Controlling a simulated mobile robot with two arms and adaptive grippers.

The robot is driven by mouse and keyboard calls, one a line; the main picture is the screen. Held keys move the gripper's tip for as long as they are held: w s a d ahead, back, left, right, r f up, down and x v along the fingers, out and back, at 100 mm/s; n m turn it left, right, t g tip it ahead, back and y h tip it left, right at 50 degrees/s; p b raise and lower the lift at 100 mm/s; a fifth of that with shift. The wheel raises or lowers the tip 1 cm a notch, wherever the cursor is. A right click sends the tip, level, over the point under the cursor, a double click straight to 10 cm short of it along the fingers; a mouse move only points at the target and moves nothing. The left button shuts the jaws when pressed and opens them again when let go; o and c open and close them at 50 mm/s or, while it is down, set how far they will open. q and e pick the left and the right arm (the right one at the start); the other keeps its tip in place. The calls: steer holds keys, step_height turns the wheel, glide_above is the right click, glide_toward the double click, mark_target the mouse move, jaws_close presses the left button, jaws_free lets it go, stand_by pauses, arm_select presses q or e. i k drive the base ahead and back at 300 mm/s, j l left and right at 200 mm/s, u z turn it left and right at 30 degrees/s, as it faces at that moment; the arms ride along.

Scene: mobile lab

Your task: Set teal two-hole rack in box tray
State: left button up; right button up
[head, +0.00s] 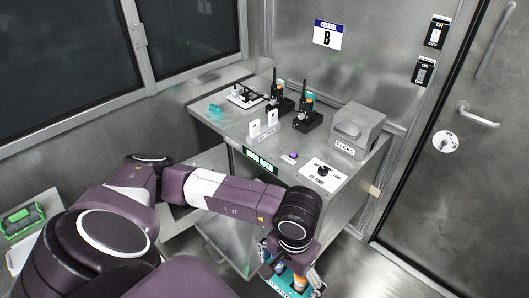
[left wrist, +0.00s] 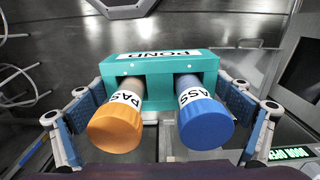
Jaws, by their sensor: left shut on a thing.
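The teal two-hole rack (left wrist: 150,66) is held level between the two fingers of my left gripper (left wrist: 160,92), one at each end. The rack carries a tube with an orange cap (left wrist: 115,128) and a tube with a blue cap (left wrist: 207,120). In the head view, my left gripper (head: 291,280) hangs low at the bottom, in front of the counter, with the rack's teal edge and the orange cap partly showing. A grey box labelled RACKS (head: 357,131) stands on the counter's right side. I cannot tell for sure which thing is the box tray.
The grey counter (head: 225,122) carries a small teal block (head: 215,110), black radios (head: 307,115), white cards and a black knob on a white plate (head: 323,171). An opened grey compartment (head: 228,245) shows below. A green case (head: 23,219) lies far left.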

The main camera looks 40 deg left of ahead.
mark_target(227, 229)
steer(key=i+u, duration=0.3)
steer(key=u, duration=0.2)
steer(key=i+l+u, duration=0.2)
steer(key=u, duration=0.25)
steer(key=i, duration=0.1)
